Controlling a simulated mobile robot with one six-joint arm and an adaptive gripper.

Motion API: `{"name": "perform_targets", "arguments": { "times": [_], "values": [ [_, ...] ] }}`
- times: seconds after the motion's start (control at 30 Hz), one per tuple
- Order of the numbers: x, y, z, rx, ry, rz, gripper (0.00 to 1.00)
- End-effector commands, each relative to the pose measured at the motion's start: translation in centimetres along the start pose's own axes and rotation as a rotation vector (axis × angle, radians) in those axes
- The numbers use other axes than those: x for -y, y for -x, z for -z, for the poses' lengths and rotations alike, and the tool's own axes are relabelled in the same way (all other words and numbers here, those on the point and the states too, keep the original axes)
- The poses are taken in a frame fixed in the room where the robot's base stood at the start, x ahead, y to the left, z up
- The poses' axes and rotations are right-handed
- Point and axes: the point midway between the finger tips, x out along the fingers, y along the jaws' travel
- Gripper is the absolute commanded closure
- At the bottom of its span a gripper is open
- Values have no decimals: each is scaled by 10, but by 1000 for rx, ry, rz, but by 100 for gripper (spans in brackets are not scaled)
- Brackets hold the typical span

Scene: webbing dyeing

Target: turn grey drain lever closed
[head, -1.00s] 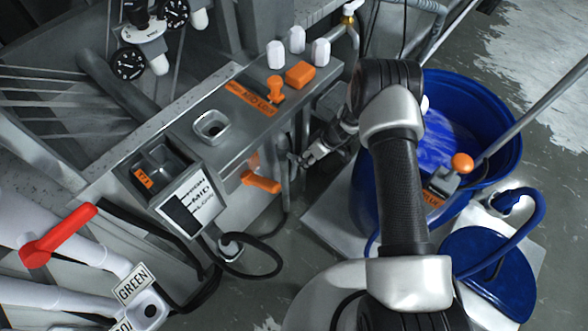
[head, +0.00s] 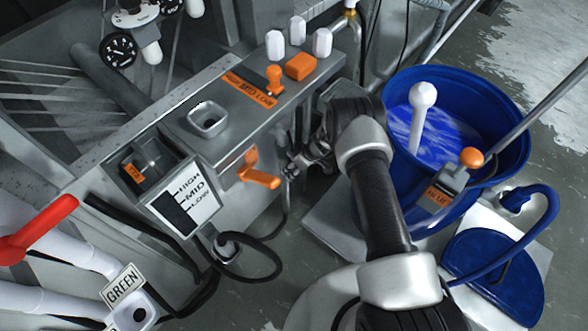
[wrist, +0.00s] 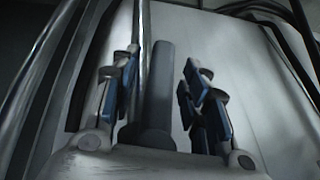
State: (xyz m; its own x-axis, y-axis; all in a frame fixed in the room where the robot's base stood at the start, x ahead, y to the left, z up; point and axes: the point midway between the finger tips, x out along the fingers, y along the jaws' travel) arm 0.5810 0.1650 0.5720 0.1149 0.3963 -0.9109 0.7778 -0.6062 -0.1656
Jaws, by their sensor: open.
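My gripper (wrist: 163,88) is open in the wrist view, with blue pads on both fingers. A dark grey bar (wrist: 160,85), which looks like the grey drain lever, stands between the fingers, with a gap to the right finger. I cannot tell whether it touches the left one. In the head view my gripper (head: 297,165) is low beside the grey machine's side, right of an orange lever (head: 262,180). The grey lever cannot be made out there, and my arm covers part of that area.
A shiny pipe (wrist: 140,35) runs behind the left finger in the wrist view. The grey machine (head: 215,155) has orange and white knobs on top. A blue tub (head: 508,135) with blue liquid stands right of my arm. A red lever (head: 38,228) is at far left.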

Motion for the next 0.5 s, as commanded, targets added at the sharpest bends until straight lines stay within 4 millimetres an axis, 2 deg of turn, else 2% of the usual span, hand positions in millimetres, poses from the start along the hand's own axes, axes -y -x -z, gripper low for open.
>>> {"name": "perform_targets", "arguments": {
  "times": [0.07,0.5],
  "values": [
    [0,0,0,0,0,0,61],
    [0,0,0,0,0,0,90]
  ]
}}
